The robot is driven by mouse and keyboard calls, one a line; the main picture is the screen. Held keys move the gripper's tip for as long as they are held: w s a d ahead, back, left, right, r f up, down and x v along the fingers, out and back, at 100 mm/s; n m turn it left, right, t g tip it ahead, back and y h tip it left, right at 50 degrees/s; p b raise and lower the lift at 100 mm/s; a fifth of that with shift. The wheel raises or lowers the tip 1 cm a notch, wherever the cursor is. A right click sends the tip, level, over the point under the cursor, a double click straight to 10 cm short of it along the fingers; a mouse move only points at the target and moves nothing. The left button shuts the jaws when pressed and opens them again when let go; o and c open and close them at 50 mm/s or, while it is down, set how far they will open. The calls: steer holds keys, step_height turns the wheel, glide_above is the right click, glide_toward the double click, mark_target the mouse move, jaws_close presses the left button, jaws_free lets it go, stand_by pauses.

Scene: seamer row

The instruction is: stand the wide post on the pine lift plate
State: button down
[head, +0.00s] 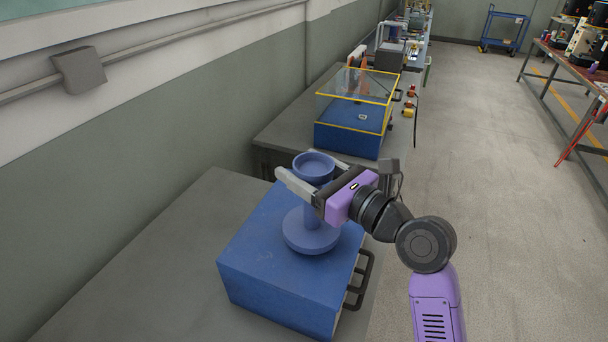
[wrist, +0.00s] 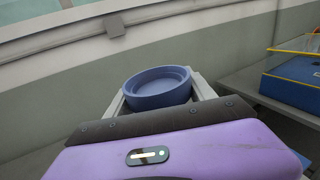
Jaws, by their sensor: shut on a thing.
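The wide post (head: 311,234) is blue-violet, with a broad round foot, a narrower stem and a shallow cup on top. It is upright over the blue box's top; I cannot tell whether its foot touches the box. My gripper (head: 296,164) is shut on the post just below the cup, one finger on each side. In the wrist view the cup of the post (wrist: 158,82) shows between the fingers, and its stem and foot are hidden. I cannot make out a pine lift plate in either view.
The blue box (head: 265,265) with a dark side handle (head: 362,280) sits on a grey bench (head: 140,265) along the wall. Beyond it, a blue case with a clear, yellow-edged cover (head: 352,110) stands on another bench. The floor (head: 500,200) to the right is clear.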

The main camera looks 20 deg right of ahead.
steer(key=shift+f, duration=0.85)
steer(key=shift+c, duration=1.5)
jaws_free()
